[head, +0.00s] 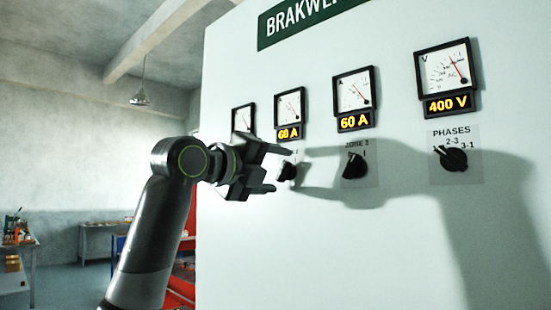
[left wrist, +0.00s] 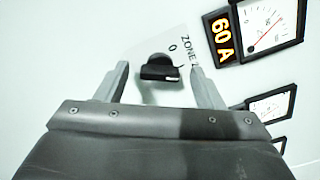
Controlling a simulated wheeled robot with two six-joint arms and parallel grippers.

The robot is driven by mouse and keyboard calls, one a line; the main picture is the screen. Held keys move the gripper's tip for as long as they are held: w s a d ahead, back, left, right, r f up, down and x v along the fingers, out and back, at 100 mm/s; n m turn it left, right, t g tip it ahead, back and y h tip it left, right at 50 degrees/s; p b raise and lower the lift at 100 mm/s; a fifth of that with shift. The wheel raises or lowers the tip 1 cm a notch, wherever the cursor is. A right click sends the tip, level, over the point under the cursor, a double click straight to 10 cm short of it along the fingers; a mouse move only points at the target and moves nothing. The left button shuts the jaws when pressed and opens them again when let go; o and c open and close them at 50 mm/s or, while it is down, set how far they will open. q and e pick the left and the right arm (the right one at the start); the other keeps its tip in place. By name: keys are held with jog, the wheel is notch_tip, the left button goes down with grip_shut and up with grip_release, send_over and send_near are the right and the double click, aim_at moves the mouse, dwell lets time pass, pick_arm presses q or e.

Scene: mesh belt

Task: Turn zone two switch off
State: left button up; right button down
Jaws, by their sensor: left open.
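The zone two switch is a black rotary knob (head: 287,172) on the white panel, partly behind my gripper in the head view. In the left wrist view the knob (left wrist: 160,66) sits between the fingertips, with a "0" and a partly covered "ZONE" label beside it. A small white mark shows on its grip. My left gripper (head: 281,170) is open, with one finger above the knob and one below it in the head view. In the left wrist view the gripper (left wrist: 159,68) shows a gap between each finger and the knob. My right gripper is not in view.
The zone 3 switch (head: 355,165) and the phases switch (head: 453,159) are to the right on the panel (head: 400,255). A row of meters (head: 354,90) with lit displays sits above. The arm's shadow falls across the panel. A workbench (head: 105,225) stands far left.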

pick_arm(q)
jog(key=shift+w+d, duration=0.35)
jog(key=shift+w, duration=0.05)
jog(key=c, duration=1)
jog(key=n, duration=0.5)
jog(key=shift+f+n, duration=0.15)
jog(key=shift+n, duration=0.15)
jog(key=n, duration=0.6)
jog(key=shift+f+b, duration=0.15)
jog(key=shift+b, duration=0.25)
jog(key=shift+n, duration=0.3)
